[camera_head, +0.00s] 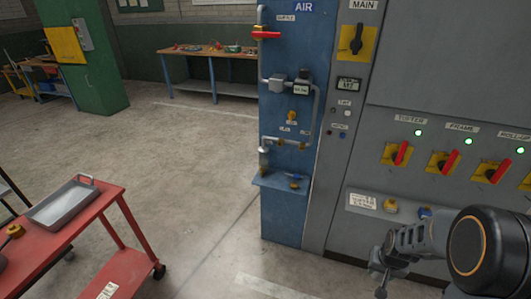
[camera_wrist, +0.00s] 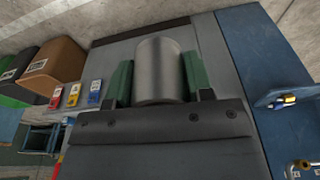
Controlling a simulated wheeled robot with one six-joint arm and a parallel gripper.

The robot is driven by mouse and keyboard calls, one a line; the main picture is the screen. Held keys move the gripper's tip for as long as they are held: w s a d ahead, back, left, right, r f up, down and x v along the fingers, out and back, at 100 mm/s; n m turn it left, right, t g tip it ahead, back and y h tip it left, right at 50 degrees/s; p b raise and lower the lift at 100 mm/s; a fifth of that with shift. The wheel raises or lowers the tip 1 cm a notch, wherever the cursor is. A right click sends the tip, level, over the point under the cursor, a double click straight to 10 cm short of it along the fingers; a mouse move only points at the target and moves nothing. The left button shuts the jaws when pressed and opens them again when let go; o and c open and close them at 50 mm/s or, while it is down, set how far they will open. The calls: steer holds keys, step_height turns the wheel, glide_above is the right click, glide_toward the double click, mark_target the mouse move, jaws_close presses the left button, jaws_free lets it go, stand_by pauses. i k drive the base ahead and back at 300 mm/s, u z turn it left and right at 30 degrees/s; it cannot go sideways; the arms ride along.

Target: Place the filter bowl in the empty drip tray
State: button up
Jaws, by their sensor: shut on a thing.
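The filter bowl, a grey metallic cylinder (camera_wrist: 158,72), sits between the two green fingers of my gripper (camera_wrist: 156,78) in the wrist view. The gripper is shut on it, one finger on each side. In the head view my arm is at the lower right, in front of the grey control panel; the bowl cannot be made out there. The drip tray (camera_head: 47,219), a shallow grey metal tray with a raised handle, lies on the red cart (camera_head: 108,198) at the lower left. It looks empty. My gripper is well to the right of it.
A blue air panel (camera_head: 282,215) with pipes and a small shelf stands between my arm and the cart. The grey panel (camera_head: 345,238) carries several red switches. A yellow part (camera_head: 15,231) sits on the cart beside the tray. Open floor (camera_head: 190,190) lies between.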

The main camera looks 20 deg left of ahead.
mark_target(71, 207)
steer(key=u, duration=0.85)
steer(key=i, duration=0.65)
steer(key=u, duration=1.7)
steer(key=i, duration=1.15)
steer(key=u, duration=1)
